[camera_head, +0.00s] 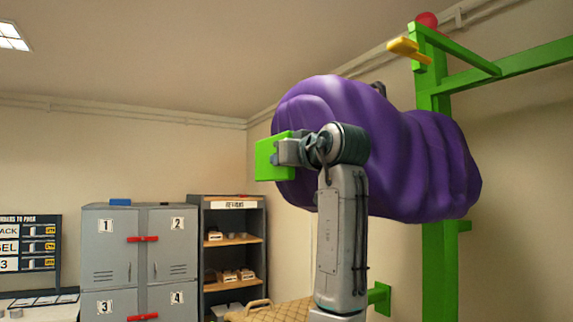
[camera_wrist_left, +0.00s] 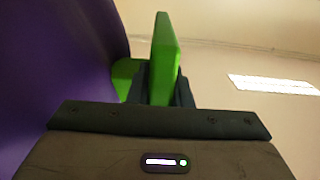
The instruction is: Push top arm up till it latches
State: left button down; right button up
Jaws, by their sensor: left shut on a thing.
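A large purple draped bulk (camera_head: 385,150) sticks out leftward from a green post (camera_head: 436,255); it also fills the left of the left wrist view (camera_wrist_left: 60,60). A green plate (camera_head: 268,160) stands at its near left end, and what it joins behind is hidden. My left gripper (camera_head: 284,153) is shut on this plate, which shows upright between the fingers in the left wrist view (camera_wrist_left: 163,60). At the post's top are a green bar (camera_head: 460,52), a yellow piece (camera_head: 408,48) and a red ball (camera_head: 428,20). I cannot tell whether any latch is engaged. My right gripper is not in view.
A long green beam (camera_head: 530,60) runs off right from the post. Grey lockers (camera_head: 110,250) and a dark shelf unit (camera_head: 232,285) stand at the back left. A woven item (camera_head: 285,310) lies low in front. The air left of the plate is clear.

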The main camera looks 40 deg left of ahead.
pick_arm(q)
jog(key=shift+s+r, duration=0.1)
jog(key=shift+r, duration=0.3)
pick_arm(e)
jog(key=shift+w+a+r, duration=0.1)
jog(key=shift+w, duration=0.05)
pick_arm(q)
jog(key=c, duration=1.5)
grip_release()
jog(key=shift+o, duration=0.9)
jog(key=shift+s+a, duration=0.15)
jog(key=shift+a, duration=0.05)
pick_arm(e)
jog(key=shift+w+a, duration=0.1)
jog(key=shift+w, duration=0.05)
